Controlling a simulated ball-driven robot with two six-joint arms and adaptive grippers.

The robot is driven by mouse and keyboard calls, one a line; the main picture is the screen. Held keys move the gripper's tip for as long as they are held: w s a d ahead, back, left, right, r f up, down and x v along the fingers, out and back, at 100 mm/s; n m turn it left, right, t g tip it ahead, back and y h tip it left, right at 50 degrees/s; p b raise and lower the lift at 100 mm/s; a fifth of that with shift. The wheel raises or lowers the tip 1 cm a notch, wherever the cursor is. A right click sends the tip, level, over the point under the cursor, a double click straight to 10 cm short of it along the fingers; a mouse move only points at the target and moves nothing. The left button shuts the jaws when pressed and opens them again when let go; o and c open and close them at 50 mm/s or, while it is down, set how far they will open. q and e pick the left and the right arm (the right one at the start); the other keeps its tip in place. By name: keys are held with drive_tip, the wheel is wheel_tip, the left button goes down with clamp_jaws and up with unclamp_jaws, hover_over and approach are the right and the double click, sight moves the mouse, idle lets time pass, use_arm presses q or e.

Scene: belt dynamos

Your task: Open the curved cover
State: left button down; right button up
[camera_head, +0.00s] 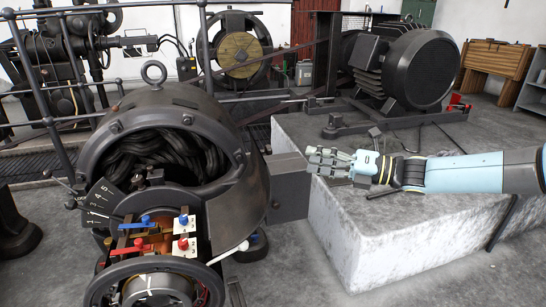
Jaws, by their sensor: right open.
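The nearest dynamo (185,105) stands at the left, a dark round housing with a lifting ring on top. Its front has a wide opening that shows dark windings (160,155). A smooth, dark curved plate (238,205) sits at the right of this opening; it may be the curved cover, but I cannot tell for sure or see how it is hinged. My right gripper (318,160) comes in from the right, open and empty, over the concrete block, right of the dynamo and apart from it. My left gripper is out of view.
Red and blue handled switches (150,220), a numbered dial plate (101,200) and a handwheel (150,285) crowd the dynamo's front. A grey box (287,187) stands between it and the concrete block (400,225). A large motor (420,70) sits on the block behind my right arm.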

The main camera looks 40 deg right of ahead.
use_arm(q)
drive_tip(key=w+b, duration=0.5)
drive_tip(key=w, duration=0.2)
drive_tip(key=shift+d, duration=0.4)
use_arm(e)
drive_tip(key=x, duration=1)
drive_tip(key=shift+w+a, duration=0.2)
drive_tip(key=shift+w, duration=0.05)
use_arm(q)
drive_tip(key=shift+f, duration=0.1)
use_arm(e)
drive_tip(key=shift+r, duration=0.1)
clamp_jaws()
